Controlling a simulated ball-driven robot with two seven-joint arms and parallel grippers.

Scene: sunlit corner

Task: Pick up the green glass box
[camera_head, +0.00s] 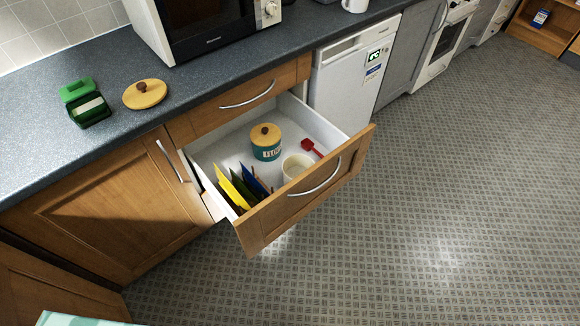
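Neither of my grippers shows in this view, and nothing touches the box.
A round wooden lid (145,94) lies just right of the box. A microwave (205,35) stands behind it. An open drawer (262,226) juts out below, holding a teal canister (266,149), a cream cup (296,167), a red scoop (311,148) and several colored items. The floor (430,190) right is clear.

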